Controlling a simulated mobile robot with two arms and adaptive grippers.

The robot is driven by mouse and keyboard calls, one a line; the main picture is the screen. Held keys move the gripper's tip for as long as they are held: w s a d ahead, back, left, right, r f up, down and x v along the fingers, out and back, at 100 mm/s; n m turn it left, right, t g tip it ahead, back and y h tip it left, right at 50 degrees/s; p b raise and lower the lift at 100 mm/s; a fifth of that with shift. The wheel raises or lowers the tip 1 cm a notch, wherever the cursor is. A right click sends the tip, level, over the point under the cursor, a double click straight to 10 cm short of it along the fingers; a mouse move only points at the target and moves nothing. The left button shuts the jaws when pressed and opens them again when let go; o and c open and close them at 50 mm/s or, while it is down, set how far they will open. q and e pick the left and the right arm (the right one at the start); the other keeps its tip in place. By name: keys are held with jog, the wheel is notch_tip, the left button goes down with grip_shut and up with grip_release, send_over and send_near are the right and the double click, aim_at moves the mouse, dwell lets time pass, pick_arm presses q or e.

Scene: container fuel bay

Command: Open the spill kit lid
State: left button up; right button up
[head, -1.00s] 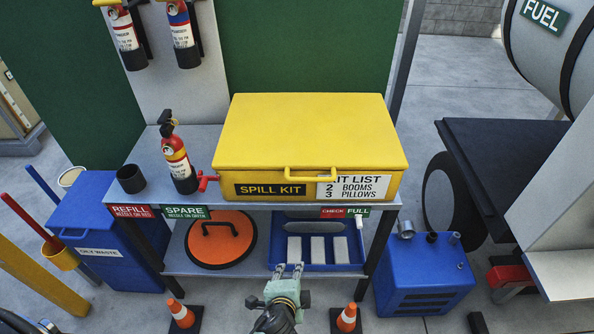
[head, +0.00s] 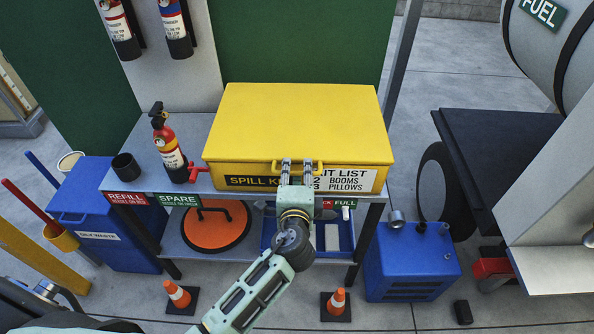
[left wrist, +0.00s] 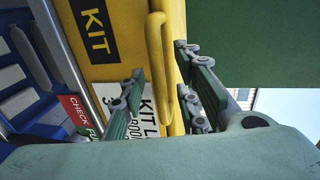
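The yellow spill kit (head: 228,168) stands on the upper shelf with its lid (head: 305,120) closed. A yellow bar handle (head: 276,168) runs along the lid's front edge, partly hidden by my fingers; it also shows in the left wrist view (left wrist: 155,50). My left gripper (head: 296,164) is at this handle, its fingers pointing at the box front. In the left wrist view my left gripper (left wrist: 160,62) is open, with the handle between its spread fingers; I cannot tell whether either finger touches it. My right gripper is not in view.
A red extinguisher (head: 169,142) and a dark cup (head: 127,167) stand left of the kit. Below are an orange lid (head: 214,236) and a blue tray (head: 347,232). Orange cones (head: 178,294) (head: 337,301) stand on the floor in front. A blue unit (head: 408,262) stands right.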

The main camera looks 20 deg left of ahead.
pick_arm(q)
jog(key=shift+w+a, duration=0.1)
jog(key=shift+w, duration=0.05)
jog(key=shift+c, duration=0.4)
grip_shut()
jog(key=shift+f, duration=0.1)
